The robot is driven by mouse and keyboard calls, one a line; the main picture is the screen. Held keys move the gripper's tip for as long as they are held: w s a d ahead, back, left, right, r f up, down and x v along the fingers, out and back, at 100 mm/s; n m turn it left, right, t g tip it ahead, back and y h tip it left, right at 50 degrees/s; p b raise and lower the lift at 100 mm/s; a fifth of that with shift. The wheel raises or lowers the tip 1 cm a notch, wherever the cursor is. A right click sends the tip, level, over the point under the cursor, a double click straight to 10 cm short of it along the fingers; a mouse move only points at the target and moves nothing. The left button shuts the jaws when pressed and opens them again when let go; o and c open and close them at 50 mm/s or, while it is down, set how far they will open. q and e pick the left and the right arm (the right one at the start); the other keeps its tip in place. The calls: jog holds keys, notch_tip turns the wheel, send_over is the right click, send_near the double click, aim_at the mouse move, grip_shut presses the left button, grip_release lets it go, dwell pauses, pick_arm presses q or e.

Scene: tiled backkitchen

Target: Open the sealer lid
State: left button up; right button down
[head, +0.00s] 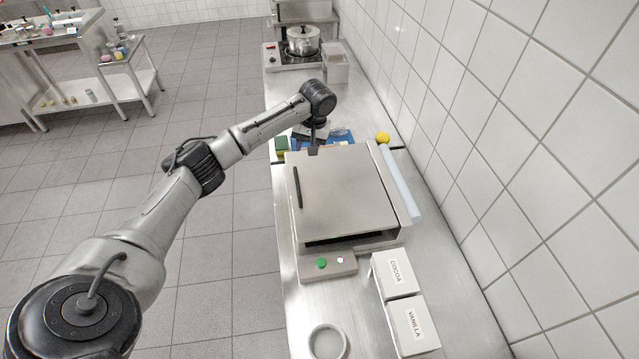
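The sealer (385,243) is a metal box on the counter, with a flat steel lid (345,195) lying over its top. A dark slot shows under the lid's near edge. A black bar handle (298,187) runs along the lid's left side. A panel with a green button (321,263) is at the sealer's near side. My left gripper (314,150) is at the lid's far left corner, pointing down. Its fingers are small and dark, and I cannot tell whether they are open or touch the lid. My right gripper is not in view.
COCOA (396,273) and VANILLA (413,325) boxes and a white ring (327,342) are on the near counter. A pale roll (400,184) lies along the sealer's right side by the tiled wall. A yellow ball (382,138), blue items and a pot (303,41) are beyond.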

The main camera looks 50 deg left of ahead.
aim_at(298, 183)
pick_arm(q)
jog(key=s+f+n, duration=0.1)
jog(key=f, duration=0.3)
jog(key=s+f+n, duration=0.1)
jog(key=f, duration=0.4)
jog(key=s+f+n, duration=0.1)
jog(key=f, duration=0.3)
jog(key=shift+s+a+f+n+g+b, duration=0.25)
jog(key=shift+a+n+g+b, duration=0.05)
jog(key=shift+a+n+b, duration=0.1)
grip_shut()
dwell(0.4)
